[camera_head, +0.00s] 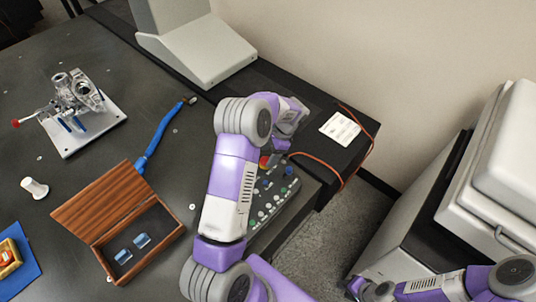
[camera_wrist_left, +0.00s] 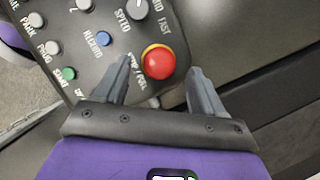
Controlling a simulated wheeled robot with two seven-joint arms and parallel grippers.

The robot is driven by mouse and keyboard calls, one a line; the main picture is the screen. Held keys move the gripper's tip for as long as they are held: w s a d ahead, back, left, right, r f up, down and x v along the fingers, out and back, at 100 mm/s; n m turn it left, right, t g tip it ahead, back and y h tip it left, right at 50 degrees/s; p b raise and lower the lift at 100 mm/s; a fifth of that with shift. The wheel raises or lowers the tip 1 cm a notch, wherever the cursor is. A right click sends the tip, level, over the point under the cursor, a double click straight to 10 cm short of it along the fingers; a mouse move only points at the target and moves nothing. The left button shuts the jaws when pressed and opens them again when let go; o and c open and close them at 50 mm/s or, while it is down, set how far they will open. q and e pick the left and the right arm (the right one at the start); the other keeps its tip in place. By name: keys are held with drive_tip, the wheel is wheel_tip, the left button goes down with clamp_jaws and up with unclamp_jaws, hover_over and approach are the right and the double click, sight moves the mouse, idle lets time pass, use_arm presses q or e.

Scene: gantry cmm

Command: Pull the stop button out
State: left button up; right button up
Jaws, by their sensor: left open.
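The red stop button (camera_wrist_left: 159,62) has a yellow ring and sits on the dark control panel (camera_wrist_left: 75,30). In the left wrist view it lies between the tips of my left gripper (camera_wrist_left: 159,76), which is open, with a gap on each side. Whether the fingers reach down beside the button's head, I cannot tell. In the head view a bit of the red button (camera_head: 264,161) shows beside my left gripper (camera_head: 281,145), and my arm hides part of the panel (camera_head: 270,195). My right gripper (camera_head: 358,287) is low at the right; its jaws are unclear.
The panel carries a speed knob (camera_wrist_left: 139,8) and several coloured buttons. An orange cable (camera_head: 325,165) runs by the table edge. A wooden box (camera_head: 105,205), a clamped metal part (camera_head: 78,98) and a blue-handled tool (camera_head: 158,135) are on the table to the left.

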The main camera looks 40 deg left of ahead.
use_arm(q)
drive_tip(key=p+v, duration=0.1)
drive_tip(key=v, duration=0.5)
drive_tip(key=shift+r, duration=0.2)
